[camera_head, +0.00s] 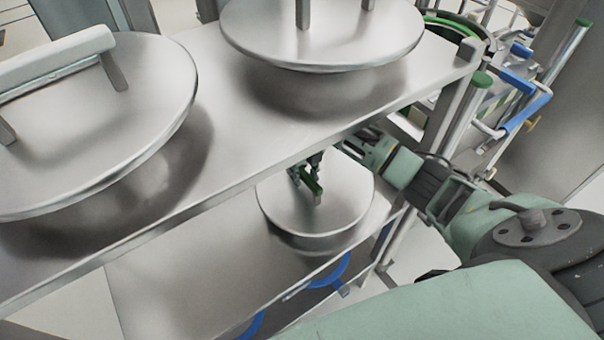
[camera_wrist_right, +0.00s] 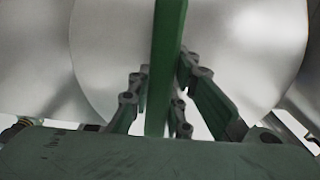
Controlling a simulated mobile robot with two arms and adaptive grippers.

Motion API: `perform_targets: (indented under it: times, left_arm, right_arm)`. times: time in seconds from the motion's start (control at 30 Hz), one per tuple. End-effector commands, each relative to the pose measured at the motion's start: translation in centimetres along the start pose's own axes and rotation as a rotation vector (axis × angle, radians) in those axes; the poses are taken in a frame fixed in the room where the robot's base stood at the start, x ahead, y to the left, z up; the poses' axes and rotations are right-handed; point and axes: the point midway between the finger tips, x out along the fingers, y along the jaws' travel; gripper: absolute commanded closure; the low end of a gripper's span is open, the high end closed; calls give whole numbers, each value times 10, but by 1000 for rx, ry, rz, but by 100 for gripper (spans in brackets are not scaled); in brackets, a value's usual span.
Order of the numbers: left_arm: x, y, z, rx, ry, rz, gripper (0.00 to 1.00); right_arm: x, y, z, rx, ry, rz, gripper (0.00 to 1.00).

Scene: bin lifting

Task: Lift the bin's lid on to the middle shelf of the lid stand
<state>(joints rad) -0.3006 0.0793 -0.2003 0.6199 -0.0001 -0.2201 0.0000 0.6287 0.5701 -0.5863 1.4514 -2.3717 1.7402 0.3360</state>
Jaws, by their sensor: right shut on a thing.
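The round steel lid (camera_head: 340,205) with a green handle (camera_head: 312,189) is over the middle shelf (camera_head: 150,285) of the lid stand, below the top shelf. A dark band shows under its near rim; I cannot tell whether it touches the shelf. My right gripper (camera_head: 307,172) reaches in from the right under the top shelf and is shut on the handle. In the right wrist view the green handle (camera_wrist_right: 166,45) stands between the fingers (camera_wrist_right: 160,95), with the lid's steel disc (camera_wrist_right: 110,50) behind. My left gripper is not in view.
Two larger lids (camera_head: 130,110) (camera_head: 330,35) are on the top shelf (camera_head: 225,130), whose edge passes close above my right gripper. Blue handles (camera_head: 330,275) show lower down. A trolley with blue grips (camera_head: 525,110) stands at the right. The middle shelf's left part is clear.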

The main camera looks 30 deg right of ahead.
Motion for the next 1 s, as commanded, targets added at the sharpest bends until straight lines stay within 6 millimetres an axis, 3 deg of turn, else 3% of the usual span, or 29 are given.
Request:
perform_targets:
  times: [1.0]
  left_arm:
    - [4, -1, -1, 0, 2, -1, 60]
  right_arm:
    - [2, 0, 2, 1, -7, 1, 100]
